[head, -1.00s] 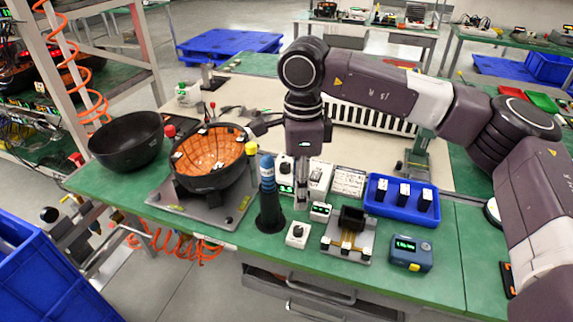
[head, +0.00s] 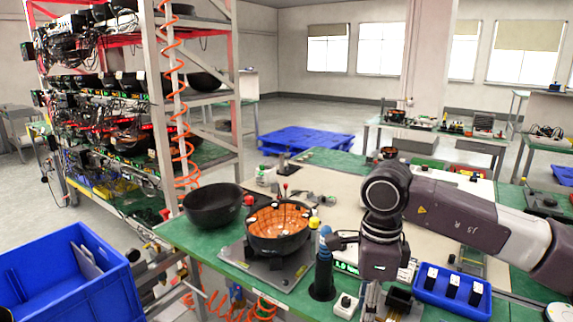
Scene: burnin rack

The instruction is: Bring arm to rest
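My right arm (head: 470,215) reaches in from the right over the green bench (head: 185,232). Its wrist is bent down above the front middle of the bench. My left arm and gripper are not in view.
An empty-looking black bowl (head: 212,206) sits at the bench's left edge. A blue tray (head: 430,291) with dark blocks lies right of the wrist. A tall rack (head: 160,110) with a coiled orange hose stands back left. A blue bin (head: 75,285) is at front left.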

